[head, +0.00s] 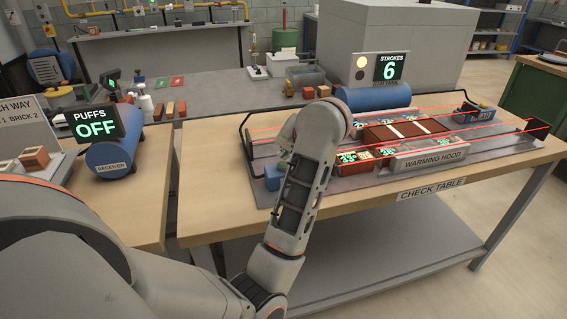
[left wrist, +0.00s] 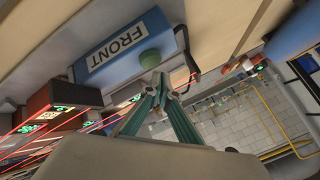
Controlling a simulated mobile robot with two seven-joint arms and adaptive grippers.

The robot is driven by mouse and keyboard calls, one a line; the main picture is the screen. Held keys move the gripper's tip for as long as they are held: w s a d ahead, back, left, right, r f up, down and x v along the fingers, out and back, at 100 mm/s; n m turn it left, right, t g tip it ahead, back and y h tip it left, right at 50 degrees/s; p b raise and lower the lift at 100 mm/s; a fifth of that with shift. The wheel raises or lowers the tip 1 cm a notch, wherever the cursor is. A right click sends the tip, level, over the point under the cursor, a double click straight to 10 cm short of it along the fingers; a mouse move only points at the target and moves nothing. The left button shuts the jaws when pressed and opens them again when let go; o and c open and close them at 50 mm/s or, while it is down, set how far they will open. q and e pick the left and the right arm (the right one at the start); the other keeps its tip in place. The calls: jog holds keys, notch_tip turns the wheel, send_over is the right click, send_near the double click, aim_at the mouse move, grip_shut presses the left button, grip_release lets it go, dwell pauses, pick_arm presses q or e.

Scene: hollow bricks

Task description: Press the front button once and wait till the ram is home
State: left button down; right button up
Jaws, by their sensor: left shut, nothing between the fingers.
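The front button is a green dome (left wrist: 150,58) on a blue box marked FRONT (left wrist: 118,46) in the left wrist view. The box also shows in the head view (head: 273,177), at the left end of the rig on the check table. My left gripper (left wrist: 160,80) is shut and empty, its tips close to the green dome; I cannot tell whether they touch. In the head view my arm hides much of the gripper. A counter marked STROKES (head: 388,67) reads 6, beside a pale yellow lamp (head: 361,61). I cannot tell which part is the ram.
Red light beams cross the rig above brick blocks (head: 405,130) and a warming hood (head: 430,160). A blue cylinder (head: 372,97) lies behind. On the left, a PUFFS sign (head: 95,122) reads OFF.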

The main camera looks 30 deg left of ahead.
aim_at(285, 165)
pick_arm(q)
jog(key=shift+r, duration=0.1)
jog(key=shift+r+p, duration=0.95)
jog(key=shift+r, duration=1.45)
